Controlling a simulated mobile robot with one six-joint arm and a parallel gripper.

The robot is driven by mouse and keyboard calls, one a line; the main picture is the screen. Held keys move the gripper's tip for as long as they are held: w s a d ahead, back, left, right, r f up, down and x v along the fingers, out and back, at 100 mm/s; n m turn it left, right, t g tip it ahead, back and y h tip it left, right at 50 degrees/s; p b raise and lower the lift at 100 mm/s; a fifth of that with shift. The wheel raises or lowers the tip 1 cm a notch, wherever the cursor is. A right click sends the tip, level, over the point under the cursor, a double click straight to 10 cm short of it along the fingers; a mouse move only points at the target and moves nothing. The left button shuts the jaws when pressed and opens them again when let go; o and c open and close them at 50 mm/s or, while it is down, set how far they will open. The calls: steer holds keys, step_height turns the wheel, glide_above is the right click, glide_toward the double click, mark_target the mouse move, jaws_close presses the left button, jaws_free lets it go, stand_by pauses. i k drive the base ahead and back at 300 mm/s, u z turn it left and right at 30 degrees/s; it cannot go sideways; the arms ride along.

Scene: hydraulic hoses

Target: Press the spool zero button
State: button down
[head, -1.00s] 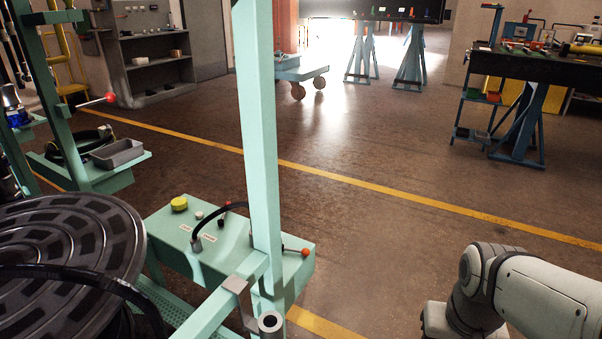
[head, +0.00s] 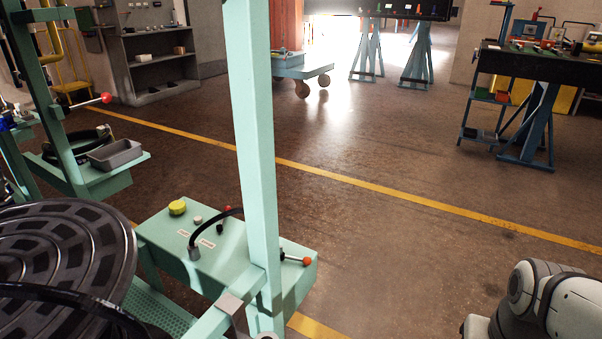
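A pale green console (head: 240,262) stands at the lower left of centre. Its top carries a yellow round knob (head: 177,207), a small whitish button (head: 198,220) and a small dark control (head: 220,229). Two small white labels (head: 208,244) lie on the top, too small to read, so I cannot tell which control is the spool zero button. A black hose (head: 212,214) arches over the top from a metal fitting (head: 194,252). My gripper is out of view; only part of my arm shows at the lower right.
A green upright post (head: 253,150) stands in front of the console and hides part of it. A large dark spool (head: 65,255) is at the lower left. An orange-tipped lever (head: 306,261) sticks out at the console's right. Open floor (head: 400,260) lies to the right.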

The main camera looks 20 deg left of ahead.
mark_target(198, 219)
steer(key=z, duration=0.05)
steer(key=i, duration=2.85)
steer(key=u, duration=3.05)
steer(key=i, duration=1.05)
steer(key=z, duration=0.1)
